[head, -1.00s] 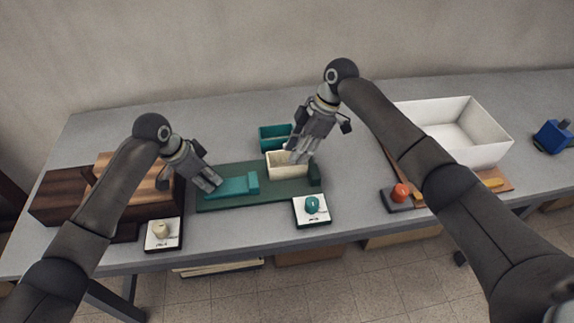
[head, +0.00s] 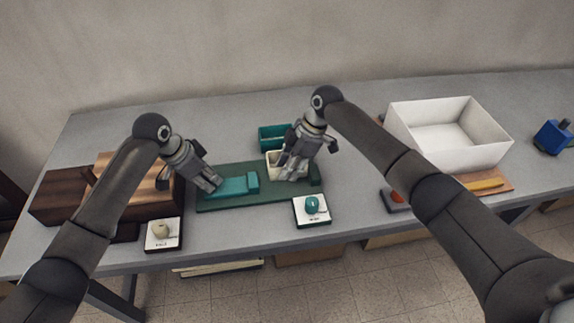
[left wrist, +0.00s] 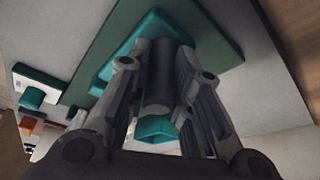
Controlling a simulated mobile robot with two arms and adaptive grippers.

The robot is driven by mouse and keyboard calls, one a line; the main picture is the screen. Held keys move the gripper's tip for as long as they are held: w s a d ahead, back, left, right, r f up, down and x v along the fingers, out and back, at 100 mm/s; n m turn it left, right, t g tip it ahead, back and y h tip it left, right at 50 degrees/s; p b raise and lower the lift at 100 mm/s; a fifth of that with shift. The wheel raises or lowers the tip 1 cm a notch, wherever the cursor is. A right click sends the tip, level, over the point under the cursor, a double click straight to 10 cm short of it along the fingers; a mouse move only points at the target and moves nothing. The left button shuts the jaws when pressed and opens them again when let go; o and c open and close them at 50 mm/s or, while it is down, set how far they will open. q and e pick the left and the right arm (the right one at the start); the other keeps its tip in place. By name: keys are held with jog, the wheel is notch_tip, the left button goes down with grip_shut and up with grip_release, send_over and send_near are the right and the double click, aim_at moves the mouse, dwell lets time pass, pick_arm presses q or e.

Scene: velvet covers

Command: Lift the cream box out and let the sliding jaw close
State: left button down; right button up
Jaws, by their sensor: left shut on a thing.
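The teal sliding jaw (head: 236,186) lies along the dark green base (head: 215,204), left of the cream box (head: 273,168). My left gripper (head: 212,187) is shut on the sliding jaw at its left end; the jaw also shows behind the fingers in the left wrist view (left wrist: 122,60). The cream box sits on the base between the jaw and a dark green end block (head: 316,175). My right gripper (head: 287,176) is low at the cream box, its fingers covering the box's middle and right part. Whether they grip it cannot be told.
A teal open box (head: 274,136) stands just behind the base. White cards with a cream knob (head: 162,231) and a teal knob (head: 312,206) lie in front. A wooden box (head: 130,200) is left, a large white box (head: 450,150) right. Grey table (head: 350,180) is clear between.

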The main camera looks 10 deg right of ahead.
jog(key=shift+f, duration=0.2)
dwell(0.4)
grip_shut()
